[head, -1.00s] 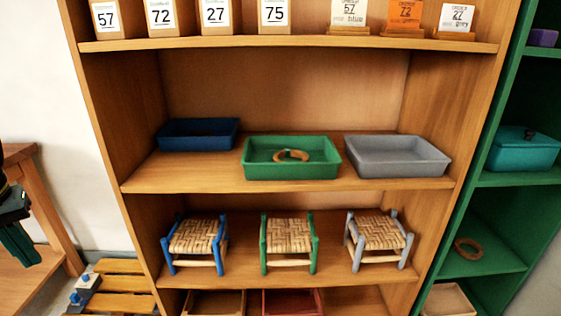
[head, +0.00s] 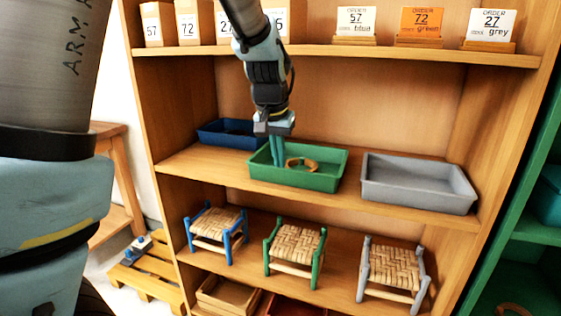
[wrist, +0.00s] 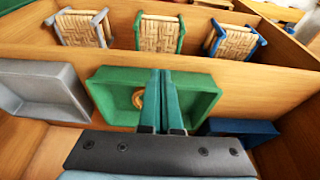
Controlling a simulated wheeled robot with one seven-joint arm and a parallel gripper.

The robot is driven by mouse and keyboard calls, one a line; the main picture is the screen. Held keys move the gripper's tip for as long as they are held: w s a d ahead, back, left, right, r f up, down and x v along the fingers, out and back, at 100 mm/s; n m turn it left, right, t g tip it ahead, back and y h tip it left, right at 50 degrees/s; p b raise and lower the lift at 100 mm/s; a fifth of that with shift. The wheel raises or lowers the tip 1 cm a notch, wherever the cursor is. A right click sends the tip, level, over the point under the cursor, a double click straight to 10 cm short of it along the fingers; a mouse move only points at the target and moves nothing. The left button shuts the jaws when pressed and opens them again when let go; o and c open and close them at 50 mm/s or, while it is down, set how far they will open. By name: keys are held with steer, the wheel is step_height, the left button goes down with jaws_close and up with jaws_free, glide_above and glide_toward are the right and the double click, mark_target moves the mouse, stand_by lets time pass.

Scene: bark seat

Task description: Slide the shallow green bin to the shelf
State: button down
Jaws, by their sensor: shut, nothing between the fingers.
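The shallow green bin (head: 322,182) sits on the middle shelf board (head: 185,168), close to its front edge, with a wooden ring (head: 301,163) inside. It also shows in the wrist view (wrist: 112,80), where my fingers cover part of it. My gripper (head: 279,158) points down, shut and empty, with its fingertips at the left part of the bin. In the wrist view my gripper (wrist: 166,72) lies across the bin, beside the ring (wrist: 138,98). I cannot tell whether the fingers touch the bin.
A blue bin (head: 222,133) stands left and a grey bin (head: 418,190) right of the green one. Several order cards and numbered boxes line the board above. Three woven stools stand below: blue, green (head: 293,247) and grey. A green shelf unit (head: 525,208) stands at right.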

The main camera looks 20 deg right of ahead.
mark_target(282, 182)
steer(key=w+d+f, duration=0.1)
steer(key=f, duration=0.1)
steer(key=w+d+f+p, duration=0.1)
steer(key=f, duration=0.2)
steer(key=w+d+f+p, duration=0.1)
steer(key=f, duration=0.1)
steer(key=shift+w+d+f, duration=0.15)
steer(key=shift+w+f, duration=0.2)
steer(key=shift+f, duration=0.05)
steer(key=shift+w+d+f+p, duration=0.1)
steer(key=shift+w+d+p, duration=0.25)
steer(key=shift+w+d, duration=0.15)
